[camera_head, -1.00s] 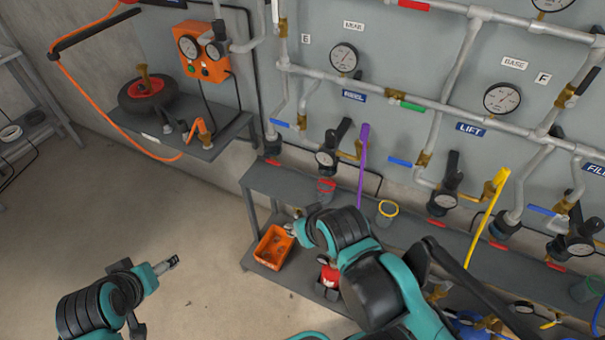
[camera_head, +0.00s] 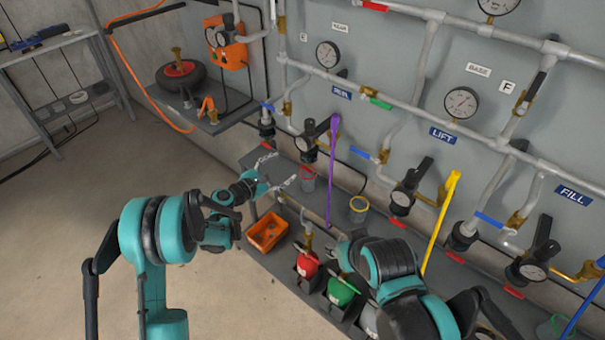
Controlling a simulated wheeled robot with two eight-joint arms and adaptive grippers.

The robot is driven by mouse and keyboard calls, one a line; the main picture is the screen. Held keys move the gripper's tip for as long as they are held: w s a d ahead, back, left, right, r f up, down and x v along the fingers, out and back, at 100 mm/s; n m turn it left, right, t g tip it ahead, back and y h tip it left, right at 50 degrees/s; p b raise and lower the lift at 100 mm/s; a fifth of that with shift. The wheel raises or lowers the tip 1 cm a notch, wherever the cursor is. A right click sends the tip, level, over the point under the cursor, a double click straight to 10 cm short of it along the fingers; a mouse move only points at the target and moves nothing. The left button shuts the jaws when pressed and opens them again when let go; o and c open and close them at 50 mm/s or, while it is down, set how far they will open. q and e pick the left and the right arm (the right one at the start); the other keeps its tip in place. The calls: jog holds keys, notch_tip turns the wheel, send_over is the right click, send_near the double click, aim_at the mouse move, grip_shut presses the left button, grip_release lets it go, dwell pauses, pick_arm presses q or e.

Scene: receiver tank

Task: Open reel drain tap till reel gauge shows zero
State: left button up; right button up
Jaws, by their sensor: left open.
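Under the blue label that seems to read REEL (camera_head: 342,93), a black filter-like unit with a small round gauge (camera_head: 302,143) hangs on the pipe. Its dial is too small to read. A larger gauge (camera_head: 327,54) is on the wall above. I cannot tell which small fitting is the reel drain tap. My left gripper (camera_head: 277,172) is open, its two fingers spread and empty, at the shelf's left end, left of and below that unit.
A purple lever (camera_head: 333,170) and a yellow lever (camera_head: 440,220) stand upright in front of the pipes. A yellow-rimmed cup (camera_head: 358,208) is on the shelf. Below are an orange bin (camera_head: 266,233) and red (camera_head: 308,264) and green (camera_head: 342,290) containers. The floor at left is clear.

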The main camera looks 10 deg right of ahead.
aim_at(306, 170)
pick_arm(q)
notch_tip(306, 170, down, 9)
jog(key=d+n+t+h, duration=0.1)
jog(key=d+n+h, duration=0.15)
jog(key=n, duration=0.25)
jog(key=shift+y, duration=0.25)
jog(key=b+x, duration=0.2)
jog(key=x, duration=0.5)
jog(key=shift+w+f, duration=0.15)
jog(key=shift+w, duration=0.15)
jog(key=shift+w+d+b, duration=0.2)
jog(key=shift+d+b, duration=0.1)
